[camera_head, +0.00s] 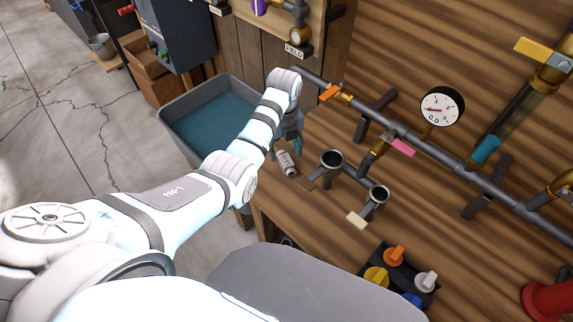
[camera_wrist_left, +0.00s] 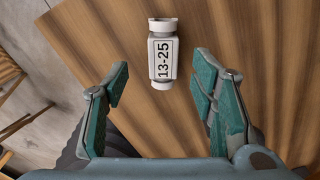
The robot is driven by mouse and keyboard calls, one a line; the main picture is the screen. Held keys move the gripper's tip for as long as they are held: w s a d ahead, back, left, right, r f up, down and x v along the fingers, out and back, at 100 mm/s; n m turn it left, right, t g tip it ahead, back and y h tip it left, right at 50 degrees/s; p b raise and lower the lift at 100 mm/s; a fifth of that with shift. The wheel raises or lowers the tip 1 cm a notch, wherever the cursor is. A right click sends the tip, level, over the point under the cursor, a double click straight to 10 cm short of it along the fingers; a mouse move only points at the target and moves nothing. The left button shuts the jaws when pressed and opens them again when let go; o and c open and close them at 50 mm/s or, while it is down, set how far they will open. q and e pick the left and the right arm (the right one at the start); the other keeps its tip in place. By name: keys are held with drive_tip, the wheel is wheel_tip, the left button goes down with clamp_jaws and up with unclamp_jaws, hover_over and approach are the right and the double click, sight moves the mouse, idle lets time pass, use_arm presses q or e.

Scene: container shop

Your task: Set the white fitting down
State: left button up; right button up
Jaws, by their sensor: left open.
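The white fitting (camera_head: 286,163) lies on its side on the wooden bench top, near the bench's left edge in the head view. In the left wrist view the fitting (camera_wrist_left: 162,55) shows its dark-framed label "13-25", with a rounded collar at each end. My left gripper (camera_head: 294,145) is just beside and above it in the head view. In the left wrist view its two green-padded fingers are spread wide, with the fitting lying ahead between their lines and a clear gap on both sides. Nothing is between the pads. My right gripper is not in view.
A grey tub of blue-green liquid (camera_head: 205,125) stands left of the bench. Two open-topped dark pipe cups (camera_head: 331,160) are right of the fitting. A pipe run with a gauge (camera_head: 442,106) crosses behind. A black holder with coloured knobs (camera_head: 398,278) sits at the front right.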

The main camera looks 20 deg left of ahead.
sight(286, 160)
use_arm(q)
drive_tip(key=f, duration=0.2)
drive_tip(key=f+b, duration=0.1)
drive_tip(key=f, duration=0.1)
drive_tip(key=shift+d+f, duration=0.2)
drive_tip(key=shift+f, duration=0.15)
drive_tip(key=shift+f+b, duration=0.3)
drive_tip(key=shift+f, duration=0.15)
drive_tip(key=shift+r, duration=0.1)
clamp_jaws()
